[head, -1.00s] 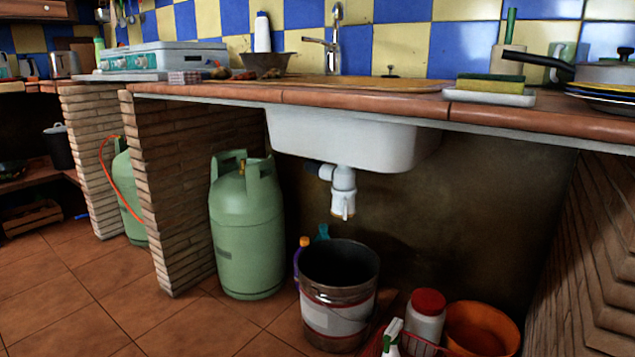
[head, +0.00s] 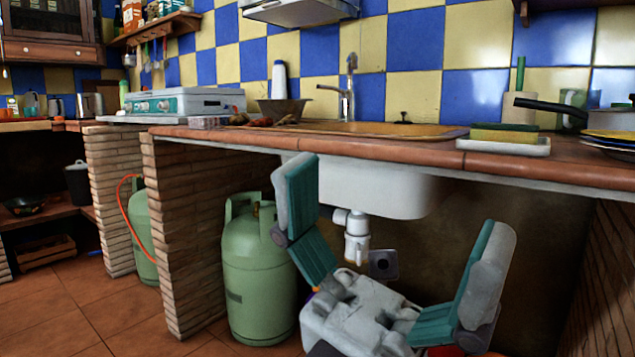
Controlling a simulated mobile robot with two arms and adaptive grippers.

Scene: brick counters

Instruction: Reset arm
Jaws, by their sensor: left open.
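My left gripper (head: 392,215) is at the lower middle of the head view, pointing up in front of the sink basin. Its two grey and teal fingers are spread wide, with nothing between them. The left finger overlaps the view of the counter's front edge; I cannot tell how far apart they are. My right gripper is not in view.
The brick counter's tiled edge (head: 340,149) runs across the view above the white sink basin (head: 375,190). A green gas cylinder (head: 256,275) stands left of the gripper, beside a brick pillar (head: 195,235). A sponge (head: 503,136), plates and a pan are at the right. Floor is open at left.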

